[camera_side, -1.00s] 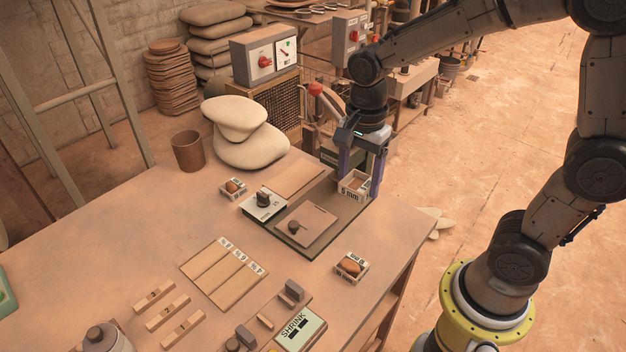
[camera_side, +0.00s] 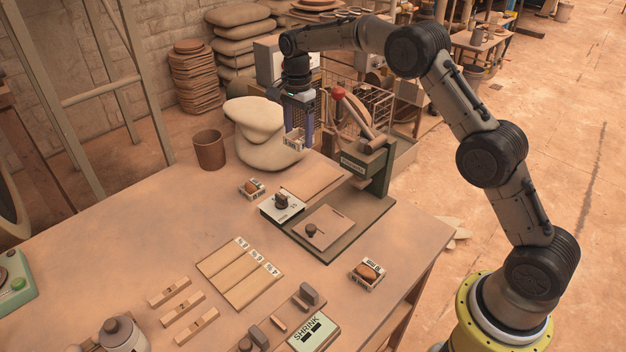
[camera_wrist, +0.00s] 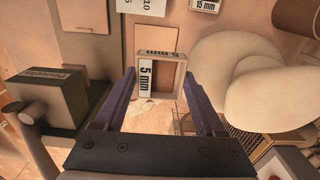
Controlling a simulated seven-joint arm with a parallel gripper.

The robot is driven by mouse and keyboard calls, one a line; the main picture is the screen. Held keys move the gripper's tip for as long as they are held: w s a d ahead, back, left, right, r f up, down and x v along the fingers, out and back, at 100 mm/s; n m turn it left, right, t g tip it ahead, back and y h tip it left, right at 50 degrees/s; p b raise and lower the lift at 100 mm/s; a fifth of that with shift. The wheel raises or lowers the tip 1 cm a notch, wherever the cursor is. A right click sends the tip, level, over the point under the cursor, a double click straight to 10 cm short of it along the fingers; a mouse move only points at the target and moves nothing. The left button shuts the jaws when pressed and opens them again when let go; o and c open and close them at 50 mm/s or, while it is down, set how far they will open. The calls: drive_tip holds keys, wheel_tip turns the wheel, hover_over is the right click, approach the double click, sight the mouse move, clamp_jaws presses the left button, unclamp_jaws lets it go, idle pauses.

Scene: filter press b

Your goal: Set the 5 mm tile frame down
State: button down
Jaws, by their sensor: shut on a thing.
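The 5 mm tile frame (camera_wrist: 162,75) is a small open square frame with a "5 mm" label on its wall, held upright between the fingers in the wrist view. My gripper (camera_side: 298,138) is shut on it.
The press (camera_side: 372,170) with its red-knobbed lever stands right of my gripper. A bare board (camera_side: 309,179) lies on the table. Other small frames (camera_side: 367,274) (camera_side: 252,189) hold brown lumps. A brown cup (camera_side: 209,150) stands left.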

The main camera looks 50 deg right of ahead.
hover_over(303, 183)
wheel_tip(303, 183, down, 8)
drive_tip(key=shift+w+r, duration=0.1)
drive_tip(key=shift+w, duration=0.05)
drive_tip(key=shift+f, duration=2.7)
drive_tip(key=shift+f, duration=0.1)
unclamp_jaws()
drive_tip(key=shift+f, duration=0.1)
wheel_tip(303, 183, up, 13)
drive_tip(key=shift+f, duration=0.2)
